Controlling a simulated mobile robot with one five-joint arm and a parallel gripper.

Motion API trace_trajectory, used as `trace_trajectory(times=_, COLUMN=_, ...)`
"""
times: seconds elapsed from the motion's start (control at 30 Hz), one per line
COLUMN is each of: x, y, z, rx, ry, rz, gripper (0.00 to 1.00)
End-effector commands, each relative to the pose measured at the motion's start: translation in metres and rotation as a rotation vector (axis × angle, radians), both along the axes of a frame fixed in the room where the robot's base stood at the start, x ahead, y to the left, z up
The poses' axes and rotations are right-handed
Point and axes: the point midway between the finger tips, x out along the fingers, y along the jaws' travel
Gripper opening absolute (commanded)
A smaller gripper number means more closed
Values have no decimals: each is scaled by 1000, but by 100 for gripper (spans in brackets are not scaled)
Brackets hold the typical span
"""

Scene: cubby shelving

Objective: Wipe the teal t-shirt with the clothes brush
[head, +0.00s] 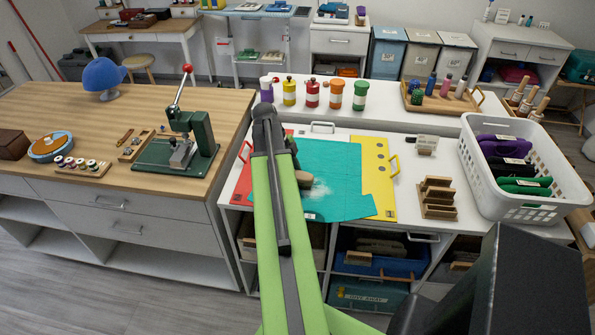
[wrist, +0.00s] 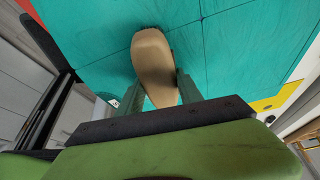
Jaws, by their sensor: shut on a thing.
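The teal t-shirt (head: 343,191) lies flat on a yellow and red folding board on the white counter. A pale, dusty patch shows on it just right of my arm. My gripper (wrist: 160,88) is shut on the clothes brush (wrist: 152,58), a tan, rounded wooden body held over the shirt. In the head view my arm hides most of the gripper, and the brush (head: 303,178) shows just beside it at the pale patch.
The yellow board panel (head: 377,160) has a handle at its right. A wooden rack (head: 437,198) and a white basket (head: 526,185) of folded clothes stand further right. Several coloured jars (head: 311,94) line the back. A green press (head: 190,137) stands on the left counter.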

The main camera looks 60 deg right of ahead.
Motion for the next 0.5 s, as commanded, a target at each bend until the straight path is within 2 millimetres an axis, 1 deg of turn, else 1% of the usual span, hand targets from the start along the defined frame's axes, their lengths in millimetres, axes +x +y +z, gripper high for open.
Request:
trace_trajectory(times=0.03, x=-3, y=6, z=0, rx=1, ry=-1, rz=1, gripper=5)
trace_trajectory(times=0.13, x=-4, y=9, z=1, rx=1, ry=0, rz=0, gripper=5)
trace_trajectory(times=0.33, x=-9, y=6, z=0, rx=0, ry=1, rz=-2, gripper=5)
trace_trajectory(times=0.5, x=-24, y=0, z=-1, rx=0, ry=1, rz=-3, gripper=5)
